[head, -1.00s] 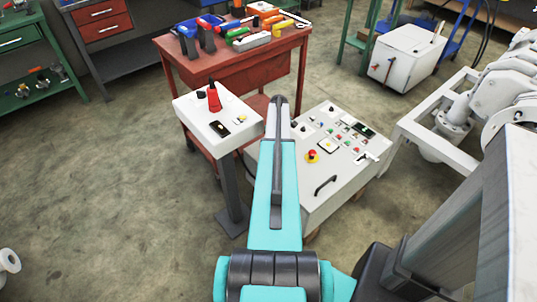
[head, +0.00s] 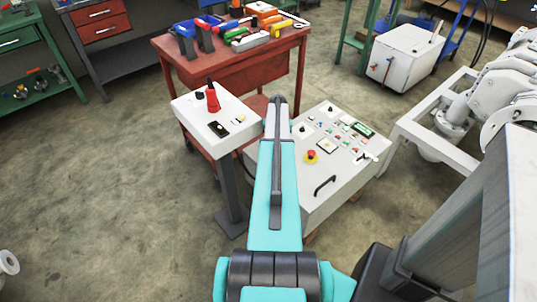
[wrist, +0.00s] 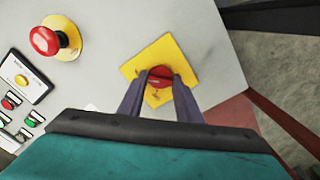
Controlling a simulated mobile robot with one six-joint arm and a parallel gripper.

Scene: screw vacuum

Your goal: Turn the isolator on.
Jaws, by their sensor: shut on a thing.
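The isolator is a red knob (wrist: 160,72) on a square yellow plate (wrist: 182,57), on the corner of a light grey panel in the wrist view. My gripper (wrist: 159,84) has its two dark fingers on either side of the knob and is shut on it. The fingers hide part of the knob, and its exact turn angle is hard to read. In the head view my arm hides the isolator and the fingertips. The control panel (head: 335,197) there has a small display (head: 363,129) that is lit green.
A red mushroom button (wrist: 43,40) on a yellow disc sits left of the isolator; it also shows in the head view (head: 311,156). A pedestal box (head: 213,135) stands left of the panel. A red workbench (head: 235,75) with tools is behind.

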